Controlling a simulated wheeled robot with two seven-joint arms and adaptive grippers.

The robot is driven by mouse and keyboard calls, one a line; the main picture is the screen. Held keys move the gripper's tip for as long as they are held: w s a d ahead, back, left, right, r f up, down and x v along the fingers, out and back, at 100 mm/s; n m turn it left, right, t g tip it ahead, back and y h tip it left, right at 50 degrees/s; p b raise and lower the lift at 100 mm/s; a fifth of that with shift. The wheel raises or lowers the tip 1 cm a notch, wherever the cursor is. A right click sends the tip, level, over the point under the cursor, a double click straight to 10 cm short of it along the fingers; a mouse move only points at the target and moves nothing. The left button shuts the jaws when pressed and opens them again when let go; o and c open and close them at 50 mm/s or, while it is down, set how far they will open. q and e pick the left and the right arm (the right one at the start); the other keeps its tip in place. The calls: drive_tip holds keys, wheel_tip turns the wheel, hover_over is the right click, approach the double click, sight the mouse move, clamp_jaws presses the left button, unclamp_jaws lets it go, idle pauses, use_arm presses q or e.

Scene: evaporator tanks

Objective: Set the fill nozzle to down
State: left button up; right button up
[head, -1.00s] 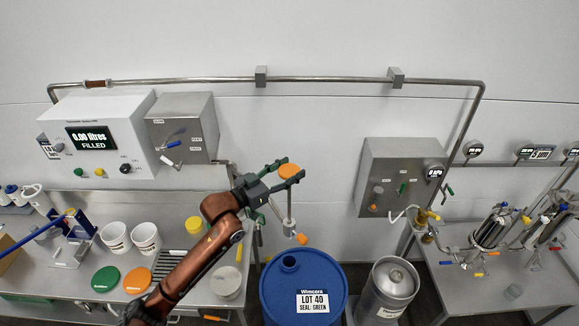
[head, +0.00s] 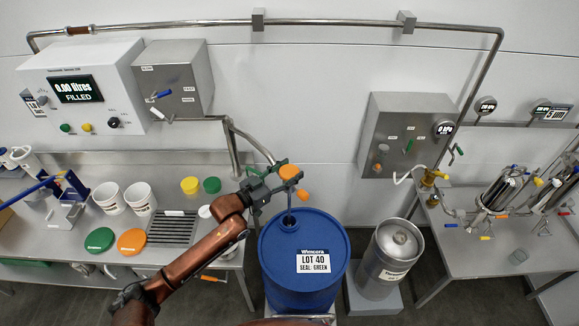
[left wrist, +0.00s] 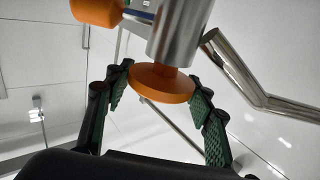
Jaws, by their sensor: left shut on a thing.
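The fill nozzle shows in the head view as an upright piece with an orange disc (head: 289,171) and an orange-ended side handle (head: 302,195). Its lower end is at the open bung of the blue drum (head: 303,262); whether it is inside the hole I cannot tell. In the left wrist view the disc (left wrist: 160,84) sits on a silver cylinder (left wrist: 174,42), with an orange knob (left wrist: 97,11) beside it. My left gripper (head: 287,174) is shut on the orange disc, its green fingers on either side. My right gripper is not in view.
A bent steel pipe (head: 250,140) runs from the wall to the nozzle. A steel keg (head: 391,262) stands right of the drum. The left bench holds white tubs (head: 140,198) and coloured caps (head: 131,242). A control box (head: 405,137) hangs behind.

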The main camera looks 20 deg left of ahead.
use_arm(q)
drive_tip(key=shift+f, duration=0.4)
drive_tip(key=o, duration=1.7)
drive_tip(key=shift+r, duration=0.15)
drive_tip(key=v, duration=1.2)
